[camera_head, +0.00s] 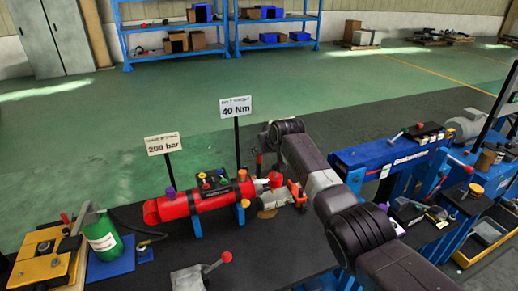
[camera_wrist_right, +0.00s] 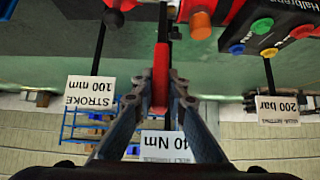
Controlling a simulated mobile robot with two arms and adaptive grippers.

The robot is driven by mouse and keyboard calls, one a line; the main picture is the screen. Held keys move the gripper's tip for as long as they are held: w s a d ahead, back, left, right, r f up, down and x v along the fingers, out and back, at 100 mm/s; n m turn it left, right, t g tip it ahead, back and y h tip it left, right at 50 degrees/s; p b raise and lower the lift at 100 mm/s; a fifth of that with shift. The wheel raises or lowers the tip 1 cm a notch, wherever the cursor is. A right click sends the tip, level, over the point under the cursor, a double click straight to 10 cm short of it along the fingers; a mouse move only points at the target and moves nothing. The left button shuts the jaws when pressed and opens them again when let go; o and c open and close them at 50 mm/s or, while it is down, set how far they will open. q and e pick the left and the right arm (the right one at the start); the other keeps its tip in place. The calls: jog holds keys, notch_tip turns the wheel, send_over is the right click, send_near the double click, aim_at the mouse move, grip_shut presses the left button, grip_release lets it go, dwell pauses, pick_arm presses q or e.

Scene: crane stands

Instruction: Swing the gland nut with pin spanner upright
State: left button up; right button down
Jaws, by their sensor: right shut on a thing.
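My right arm reaches in from the right above that end. My right gripper (camera_wrist_right: 160,92) is shut on the red handle (camera_wrist_right: 160,75) of the pin spanner in the right wrist view. The spanner's dark shaft (camera_wrist_right: 163,22) runs from the handle towards the top of that picture. In the head view, a small red piece (camera_head: 259,160) shows beside my wrist. My left gripper is not in view.
A "40 Nm" sign (camera_head: 236,106) and a "200 bar" sign (camera_head: 163,144) stand behind the cylinder. A green bottle (camera_head: 102,238) and yellow unit (camera_head: 45,258) are at left. A blue crane beam (camera_head: 380,152) is at right. A red-knobbed lever (camera_head: 226,257) stands in front.

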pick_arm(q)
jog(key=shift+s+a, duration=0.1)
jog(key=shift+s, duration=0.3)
pick_arm(e)
jog(key=shift+w+a+r, duration=0.15)
jog(key=shift+w+r, duration=0.15)
jog(key=c, duration=2.3)
grip_release()
jog(key=o, duration=0.4)
jog(key=shift+w+f, duration=0.1)
jog(key=shift+f, duration=0.2)
jog(key=shift+c, duration=0.2)
jog(key=shift+r, duration=0.1)
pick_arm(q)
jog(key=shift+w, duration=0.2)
pick_arm(e)
jog(key=v, duration=1.2)
jog(key=shift+a, duration=0.1)
